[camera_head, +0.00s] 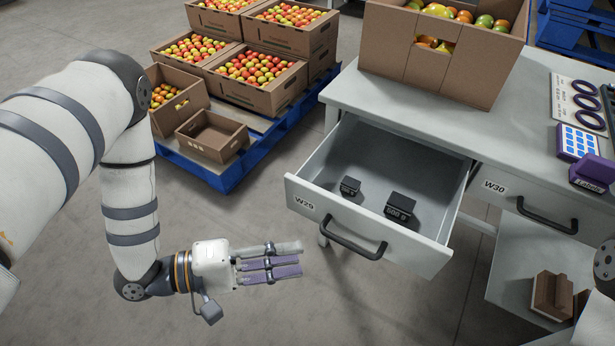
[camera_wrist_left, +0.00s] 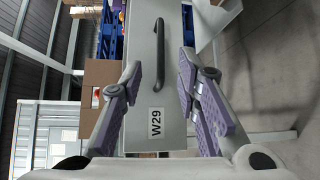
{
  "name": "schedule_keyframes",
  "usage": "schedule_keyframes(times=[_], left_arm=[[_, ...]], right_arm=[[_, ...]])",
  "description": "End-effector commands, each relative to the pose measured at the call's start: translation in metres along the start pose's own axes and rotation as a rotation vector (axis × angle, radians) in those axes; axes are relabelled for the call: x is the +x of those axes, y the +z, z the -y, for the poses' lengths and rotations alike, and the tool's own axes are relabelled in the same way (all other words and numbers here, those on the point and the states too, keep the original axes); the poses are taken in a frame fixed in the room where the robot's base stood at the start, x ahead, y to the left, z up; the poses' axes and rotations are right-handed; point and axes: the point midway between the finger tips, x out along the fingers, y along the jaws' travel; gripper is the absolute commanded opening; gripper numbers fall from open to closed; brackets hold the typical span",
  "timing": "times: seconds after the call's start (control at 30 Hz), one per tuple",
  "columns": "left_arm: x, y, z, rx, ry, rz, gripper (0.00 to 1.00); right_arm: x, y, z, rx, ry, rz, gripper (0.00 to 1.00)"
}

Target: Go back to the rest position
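My left gripper (camera_head: 270,263) is in front of the desk, left of and below the open drawer W29 (camera_head: 365,232). Its purple-padded fingers point right, towards the drawer front, and touch nothing. In the left wrist view, my left gripper (camera_wrist_left: 160,105) has its fingers spread apart with nothing held between them. The drawer front (camera_wrist_left: 158,90), with its dark handle (camera_wrist_left: 157,45) and W29 label, shows beyond the gap. My right gripper is out of view; only part of my right arm shows at the right edge.
Drawer W29 holds two black weights (camera_head: 401,207). Floor around my left gripper is clear.

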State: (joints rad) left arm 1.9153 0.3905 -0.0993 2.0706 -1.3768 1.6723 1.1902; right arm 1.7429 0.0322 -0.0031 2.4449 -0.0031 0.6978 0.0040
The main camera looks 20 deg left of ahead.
Motion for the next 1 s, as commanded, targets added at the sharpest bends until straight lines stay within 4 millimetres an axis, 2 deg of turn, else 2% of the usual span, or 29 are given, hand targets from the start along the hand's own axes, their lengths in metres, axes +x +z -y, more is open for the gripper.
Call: schedule_keyframes(times=[0.07,0.13,0.17,0.23,0.27,0.3,0.37,0.4,0.5,0.6,0.7,1.0], left_arm=[[0.001,0.0,0.001,0.008,-0.012,-0.004,0.3],[0.003,0.003,0.013,0.065,-0.102,-0.032,0.3],[0.003,0.005,0.022,0.11,-0.179,-0.048,0.3],[-0.01,0.017,0.055,0.246,-0.445,-0.064,0.3],[-0.022,0.025,0.07,0.304,-0.582,-0.05,0.3],[-0.044,0.038,0.088,0.37,-0.764,-0.008,0.3],[-0.085,0.064,0.106,0.434,-1.012,0.094,0.3],[-0.112,0.08,0.112,0.454,-1.142,0.169,0.3],[-0.164,0.116,0.115,0.457,-1.361,0.34,0.3],[-0.193,0.137,0.112,0.436,-1.464,0.444,0.3],[-0.203,0.144,0.112,0.425,-1.495,0.482,0.3],[-0.203,0.144,0.113,0.423,-1.495,0.481,0.3]], right_arm=[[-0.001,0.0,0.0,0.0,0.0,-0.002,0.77],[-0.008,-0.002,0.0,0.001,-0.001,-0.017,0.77],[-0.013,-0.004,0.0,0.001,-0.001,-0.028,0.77],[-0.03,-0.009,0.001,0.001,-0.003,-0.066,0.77],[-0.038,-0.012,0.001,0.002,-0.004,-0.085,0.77],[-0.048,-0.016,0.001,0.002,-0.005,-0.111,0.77],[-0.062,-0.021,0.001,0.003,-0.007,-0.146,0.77],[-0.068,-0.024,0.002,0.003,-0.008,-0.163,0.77],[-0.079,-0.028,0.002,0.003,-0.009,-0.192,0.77],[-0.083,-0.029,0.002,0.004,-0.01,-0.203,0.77],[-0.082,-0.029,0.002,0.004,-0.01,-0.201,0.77],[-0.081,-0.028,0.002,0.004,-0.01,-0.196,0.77]])
